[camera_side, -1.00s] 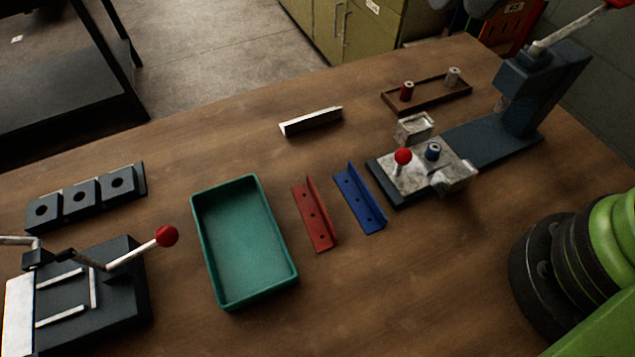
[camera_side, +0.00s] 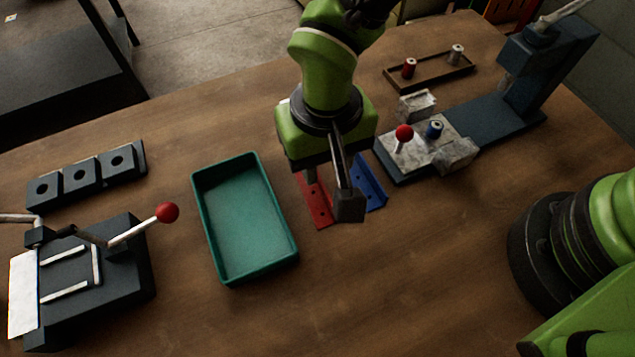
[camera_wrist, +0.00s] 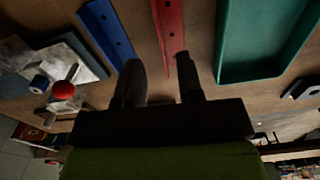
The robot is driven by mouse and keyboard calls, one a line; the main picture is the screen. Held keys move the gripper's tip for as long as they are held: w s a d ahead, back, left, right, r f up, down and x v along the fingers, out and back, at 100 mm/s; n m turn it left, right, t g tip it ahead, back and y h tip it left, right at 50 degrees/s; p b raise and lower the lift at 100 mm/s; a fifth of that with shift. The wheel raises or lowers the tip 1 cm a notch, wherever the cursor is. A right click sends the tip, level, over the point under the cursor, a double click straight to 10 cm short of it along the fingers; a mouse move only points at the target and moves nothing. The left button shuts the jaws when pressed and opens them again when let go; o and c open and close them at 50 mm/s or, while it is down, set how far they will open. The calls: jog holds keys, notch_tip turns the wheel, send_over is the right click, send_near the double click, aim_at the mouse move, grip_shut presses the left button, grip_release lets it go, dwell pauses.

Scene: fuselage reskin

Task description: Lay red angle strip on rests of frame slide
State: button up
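The red angle strip (camera_side: 319,207) lies on the table between the green tray and the blue angle strip, partly hidden by my gripper in the side view. It also shows in the wrist view (camera_wrist: 170,28). My gripper (camera_side: 328,190) points down over the red strip, open, with its fingers apart and nothing between them. In the wrist view my gripper (camera_wrist: 160,75) has the strip's near end just ahead of the gap between the fingers. What seems to be the frame slide (camera_side: 415,150) is a metal plate with a red knob and two pale blocks, at right.
The blue angle strip (camera_side: 370,188) lies close right of the red one. The empty green tray (camera_side: 196,205) stands left. A lever fixture (camera_side: 95,270) and a dark three-hole block (camera_side: 80,178) are farther left. A brown tray (camera_side: 430,82) with two small spools stands at the back.

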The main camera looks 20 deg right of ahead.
aim_at(322, 182)
notch_tip(322, 182, down, 5)
jog(key=shift+w, duration=0.1)
grip_shut()
dwell(0.3)
notch_tip(322, 182, up, 8)
jog(key=shift+a+r, duration=0.1)
jog(key=d+r, duration=0.2)
jog(key=d, duration=0.8)
jog(key=d+r, duration=0.1)
jog(key=d, duration=0.9)
jog(key=shift+w+d+r+n, duration=0.25)
jog(key=shift+d+r+n, duration=0.05)
jog(key=shift+r+n, duration=0.1)
